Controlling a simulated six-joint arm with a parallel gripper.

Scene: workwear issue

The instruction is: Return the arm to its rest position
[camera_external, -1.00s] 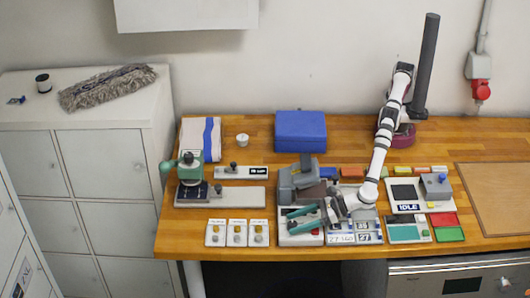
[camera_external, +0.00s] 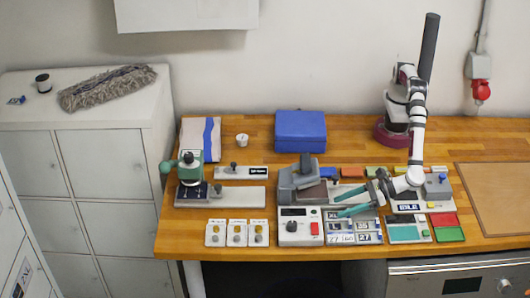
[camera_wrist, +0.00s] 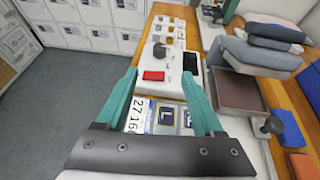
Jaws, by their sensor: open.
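My gripper (camera_external: 344,204) is open, with its two green fingers apart and nothing between them. In the external view it hangs over the label cards (camera_external: 352,232), to the right of the grey heat press (camera_external: 300,180). My white arm reaches from its dark red base at the back right down to the gripper. In the wrist view the fingers (camera_wrist: 165,95) spread above cards reading "27" and "L", and the white control box (camera_wrist: 165,55) with its red switch lies beyond them.
A green press (camera_external: 190,168) stands at the left, and a blue box (camera_external: 300,130) at the back. A unit reading "IDLE" (camera_external: 409,208) and red and green trays (camera_external: 447,227) are at the right. The bench's back middle (camera_external: 350,140) is clear.

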